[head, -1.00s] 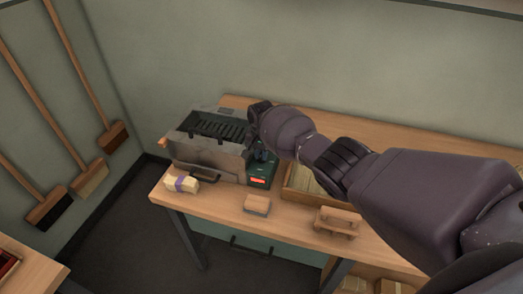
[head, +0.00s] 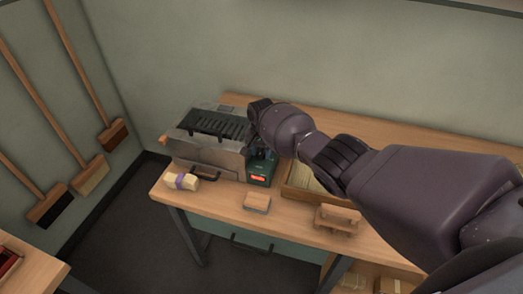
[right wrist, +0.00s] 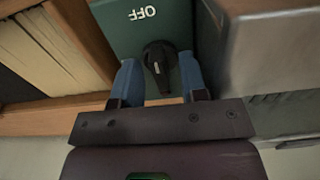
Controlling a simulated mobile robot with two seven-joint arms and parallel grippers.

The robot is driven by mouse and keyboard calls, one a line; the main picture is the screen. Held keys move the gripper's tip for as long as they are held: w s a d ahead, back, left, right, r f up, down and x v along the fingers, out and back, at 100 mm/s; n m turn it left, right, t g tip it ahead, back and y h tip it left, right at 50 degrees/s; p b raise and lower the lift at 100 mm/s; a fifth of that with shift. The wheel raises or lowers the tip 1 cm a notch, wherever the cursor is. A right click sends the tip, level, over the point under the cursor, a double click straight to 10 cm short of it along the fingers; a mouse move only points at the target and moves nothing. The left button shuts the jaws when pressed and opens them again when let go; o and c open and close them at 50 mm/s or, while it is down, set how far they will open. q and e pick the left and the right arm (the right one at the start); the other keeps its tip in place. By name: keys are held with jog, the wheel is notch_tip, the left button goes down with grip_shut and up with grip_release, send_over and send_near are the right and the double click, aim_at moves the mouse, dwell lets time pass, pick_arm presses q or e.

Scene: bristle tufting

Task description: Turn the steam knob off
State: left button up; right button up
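The steam knob (right wrist: 158,57) is a black round knob on a dark green panel (right wrist: 122,33), with a pale line on its face. White "OFF" lettering shows upside down on the panel above the knob in the right wrist view. My right gripper (right wrist: 160,72) is open, its two blue fingers on either side of the knob with a gap at each side. In the head view the green box (head: 262,168) with a lit red display sits at the right end of the steel machine (head: 207,151). My right arm hides the knob there. My left gripper is out of view.
The machine stands on a wooden bench (head: 230,210). A wooden tray (head: 300,190) sits right of the green box, close beneath my arm.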

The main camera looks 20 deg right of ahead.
aim_at(262, 151)
notch_tip(262, 151, up, 11)
jog(key=shift+p, duration=0.35)
dwell(0.3)
jog(key=shift+f, duration=0.1)
jog(key=s+d+f+n+t, duration=0.1)
jog(key=s+f+n, duration=0.1)
jog(key=s+f, duration=0.35)
jog(key=s+f+n, duration=0.1)
jog(key=s+f, duration=0.1)
jog(key=s, duration=0.7)
jog(key=s+d+f+n+t, duration=0.1)
jog(key=s+f+n, duration=0.1)
jog(key=s+f, duration=0.35)
jog(key=s+d+r+n+t, duration=0.1)
jog(key=s+d+r, duration=0.15)
jog(key=s, duration=0.55)
jog(key=s+d+r+h, duration=0.1)
jog(key=s+r, duration=0.3)
jog(key=s, duration=0.5)
jog(key=s+d+r+n+t, duration=0.15)
jog(key=s+r, duration=0.25)
jog(key=s, duration=0.4)
jog(key=w+f+t+b, duration=0.2)
jog(key=w+f+t, duration=0.5)
jog(key=f, duration=0.6)
jog(key=shift+w+d+f+y+b, duration=0.15)
jog(key=shift+d+f+y+b, duration=0.2)
jog(key=shift+d+y, duration=0.1)
